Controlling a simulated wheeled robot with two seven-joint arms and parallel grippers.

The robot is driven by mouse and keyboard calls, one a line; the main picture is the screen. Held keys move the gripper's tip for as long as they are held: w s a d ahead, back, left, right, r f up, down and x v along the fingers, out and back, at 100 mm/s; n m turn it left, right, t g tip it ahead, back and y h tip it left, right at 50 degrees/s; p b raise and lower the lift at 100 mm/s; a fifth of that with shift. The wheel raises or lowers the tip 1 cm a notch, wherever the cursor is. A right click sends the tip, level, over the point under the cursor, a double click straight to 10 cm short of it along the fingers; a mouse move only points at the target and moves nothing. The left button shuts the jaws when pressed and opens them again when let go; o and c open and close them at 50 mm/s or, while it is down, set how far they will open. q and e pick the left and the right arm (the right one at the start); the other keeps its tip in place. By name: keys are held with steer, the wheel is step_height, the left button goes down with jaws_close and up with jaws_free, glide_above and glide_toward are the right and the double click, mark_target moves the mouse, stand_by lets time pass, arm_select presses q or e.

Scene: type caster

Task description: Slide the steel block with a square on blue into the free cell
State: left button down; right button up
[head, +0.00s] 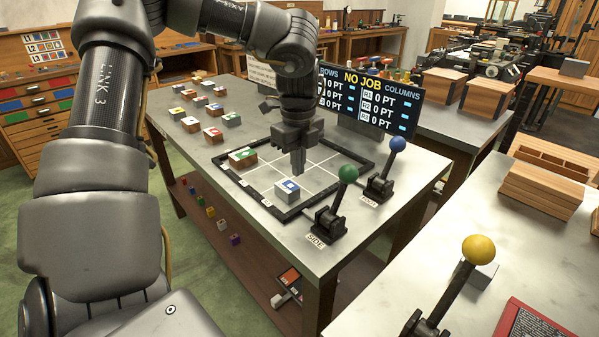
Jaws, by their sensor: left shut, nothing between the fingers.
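The steel block with a white square on blue (288,190) sits in the black-framed grid (335,172) on the steel table, in a cell near the front right. My left gripper (298,172) points down just above and behind this block, shut with nothing between its fingers. I cannot tell whether its tips touch the block. A wooden block with a green top (243,158) lies at the grid's left edge. The other grid cells that show look empty; my gripper hides part of the far cells. My right gripper is not in view.
Several blocks with coloured tops (190,124) stand in rows left of the grid. A green-knobbed lever (347,175) and a blue-knobbed lever (397,145) stand at the grid's right side. A scoreboard (369,98) stands behind. A yellow-knobbed lever (478,250) is at the front right.

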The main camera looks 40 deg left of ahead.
arm_select(q)
glide_above(299, 204)
step_height(299, 204, down, 7)
steer(key=shift+r+p, duration=0.1)
steer(key=shift+p, duration=0.2)
steer(key=shift+f, duration=0.7)
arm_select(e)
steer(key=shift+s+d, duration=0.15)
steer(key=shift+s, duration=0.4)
